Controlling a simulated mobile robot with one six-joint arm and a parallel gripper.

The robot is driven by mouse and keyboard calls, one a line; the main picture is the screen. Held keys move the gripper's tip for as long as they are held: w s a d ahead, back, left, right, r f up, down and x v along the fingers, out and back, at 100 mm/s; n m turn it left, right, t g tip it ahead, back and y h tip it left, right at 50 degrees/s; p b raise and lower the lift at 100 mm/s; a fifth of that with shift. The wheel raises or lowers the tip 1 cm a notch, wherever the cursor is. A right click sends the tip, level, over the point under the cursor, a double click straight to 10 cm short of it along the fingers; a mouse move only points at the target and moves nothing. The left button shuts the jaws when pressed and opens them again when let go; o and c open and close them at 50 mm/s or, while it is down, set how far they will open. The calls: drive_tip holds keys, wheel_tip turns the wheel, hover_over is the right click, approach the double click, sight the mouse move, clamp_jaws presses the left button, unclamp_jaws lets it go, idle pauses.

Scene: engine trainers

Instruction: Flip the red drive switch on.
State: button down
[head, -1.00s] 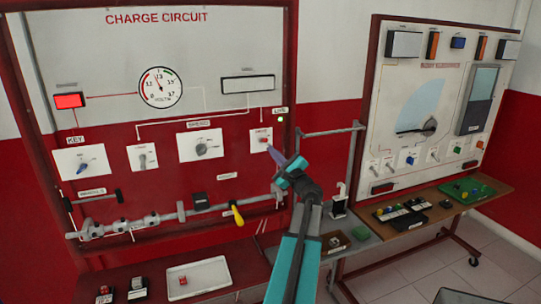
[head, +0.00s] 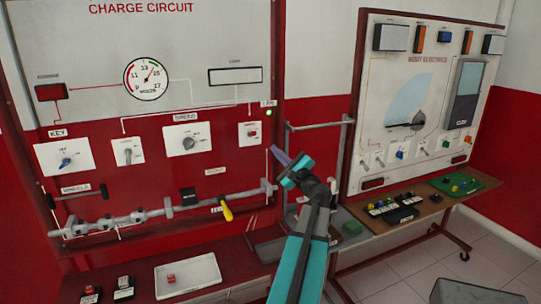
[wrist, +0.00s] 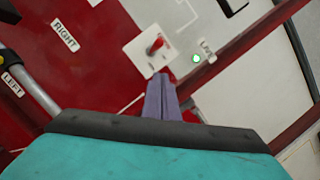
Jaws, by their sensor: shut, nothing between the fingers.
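The red drive switch (head: 253,133) is a small red lever on a white plate at the right of the charge circuit board (head: 225,185). The switch also shows in the wrist view (wrist: 156,46), sticking out from its plate. I cannot tell its lever position for sure. My gripper (head: 273,150) is shut and empty, its purple fingers just right of and below the switch plate. In the wrist view the fingertips (wrist: 162,78) lie just below the switch, apart from the lever. The green live lamp (wrist: 195,58) is lit.
The voltmeter (head: 148,78) needle points up and right. The red warning lamp (head: 51,92) is dark. A rail with a yellow handle (head: 226,211) runs below the switches. A grey frame post (head: 343,160) and a second board (head: 425,100) stand right of my arm.

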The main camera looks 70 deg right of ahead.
drive_tip(key=s+a, duration=0.1)
drive_tip(key=s+a+r, duration=0.1)
drive_tip(key=s, duration=0.1)
drive_tip(key=s+a+r+b, duration=0.1)
drive_tip(key=shift+s+a, duration=0.1)
drive_tip(key=shift+s, duration=0.1)
drive_tip(key=shift+s+f, duration=0.1)
idle(0.5)
